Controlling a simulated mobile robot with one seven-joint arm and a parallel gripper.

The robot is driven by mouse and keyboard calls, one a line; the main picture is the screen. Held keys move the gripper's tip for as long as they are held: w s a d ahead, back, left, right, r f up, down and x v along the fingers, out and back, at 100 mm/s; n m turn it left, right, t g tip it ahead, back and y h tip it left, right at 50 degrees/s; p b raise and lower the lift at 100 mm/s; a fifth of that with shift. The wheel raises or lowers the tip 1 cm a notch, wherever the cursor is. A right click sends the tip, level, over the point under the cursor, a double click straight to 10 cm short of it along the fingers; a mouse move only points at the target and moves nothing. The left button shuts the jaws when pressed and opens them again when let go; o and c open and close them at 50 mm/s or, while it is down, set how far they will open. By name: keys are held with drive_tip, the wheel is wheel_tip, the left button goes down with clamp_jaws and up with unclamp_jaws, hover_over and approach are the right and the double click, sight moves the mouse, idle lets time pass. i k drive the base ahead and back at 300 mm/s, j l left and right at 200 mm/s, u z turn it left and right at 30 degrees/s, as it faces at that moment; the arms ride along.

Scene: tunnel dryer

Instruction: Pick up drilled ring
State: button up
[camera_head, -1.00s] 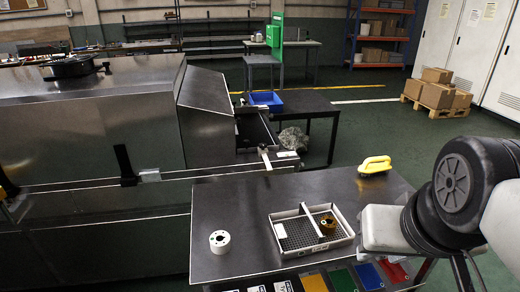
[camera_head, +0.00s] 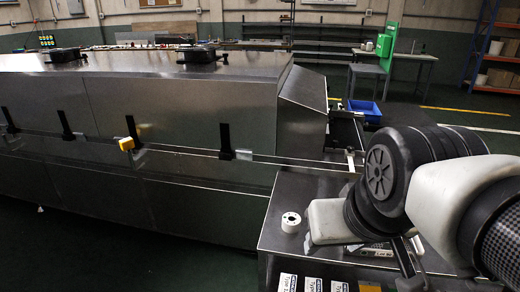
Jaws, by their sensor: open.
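A white ring (camera_head: 291,222) with a dark central hole lies on the steel table (camera_head: 272,238), left of my arm. Any small drilled holes in it are too small to tell. A light tray (camera_head: 378,252) stands to its right, mostly hidden behind my arm; its contents do not show now. My gripper (camera_head: 408,257) shows only in part, as dark fingers below the arm joint at the tray's right end. It is open, apart from the white ring, and I see nothing held in it.
The long steel dryer (camera_head: 190,130) fills the left and middle, with its outlet beside the table. A blue bin (camera_head: 364,110) stands beyond it. Table around the white ring is clear.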

sight(291, 222)
drive_tip(key=i+j+z, duration=0.3)
drive_tip(key=j+z, duration=0.15)
drive_tip(key=i+j+z, duration=0.2)
drive_tip(key=j, duration=0.2)
drive_tip(key=j+z, duration=0.25)
drive_tip(key=j, duration=0.1)
